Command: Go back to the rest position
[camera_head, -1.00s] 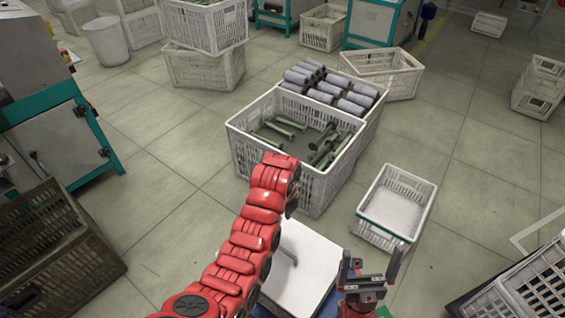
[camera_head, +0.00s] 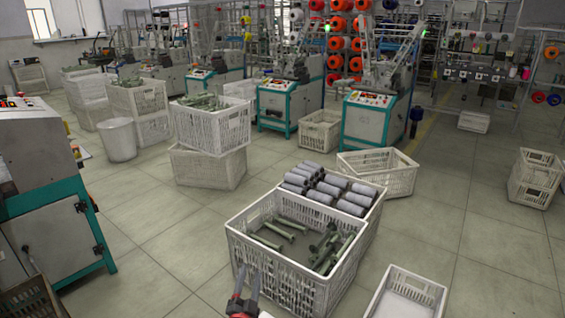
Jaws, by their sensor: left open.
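My left gripper (camera_head: 247,284) shows at the bottom of the head view, left of the middle. Its two dark fingers point up and are open, with nothing seen between them. It appears in front of the near wall of a white crate (camera_head: 283,290); whether it touches the crate cannot be told. Several green bobbins (camera_head: 290,224) lie loose in that crate. My right gripper is out of view.
A second crate behind holds several grey-white thread rolls (camera_head: 328,190). A white crate (camera_head: 407,293) stands at the bottom right. Machines (camera_head: 376,122) and stacked crates (camera_head: 211,124) line the back. A teal-framed machine (camera_head: 50,190) stands left.

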